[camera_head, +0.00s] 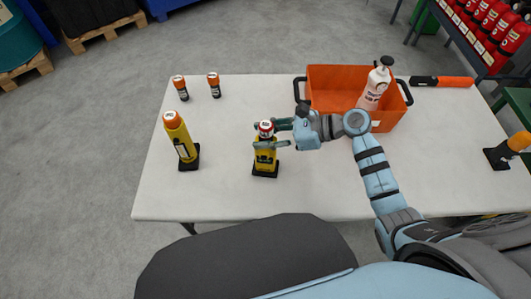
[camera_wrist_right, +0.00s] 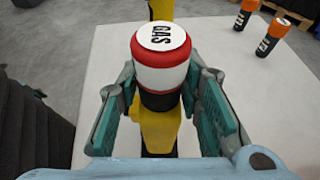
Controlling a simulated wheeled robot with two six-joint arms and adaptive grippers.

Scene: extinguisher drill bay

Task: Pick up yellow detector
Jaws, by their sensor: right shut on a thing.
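The yellow detector (camera_head: 265,160) stands upright over a black base (camera_head: 265,171) near the front middle of the table. Its top is banded red, white and black, and the wrist view shows a white disc marked GAS (camera_wrist_right: 163,37) on it. My right gripper (camera_head: 267,135) reaches in from the right and is shut on the detector. In the right wrist view its teal fingers lie on both sides of the yellow body (camera_wrist_right: 160,128), just below the black band. The contact itself is partly hidden by the top. My left gripper is not in view.
A yellow cylinder with an orange top (camera_head: 180,138) stands on a black base to the left. Two small orange-and-black cylinders (camera_head: 181,88) stand behind it. An orange crate (camera_head: 335,80) with a white bottle (camera_head: 373,88) is behind my right arm. The white table (camera_head: 220,190) is clear in front.

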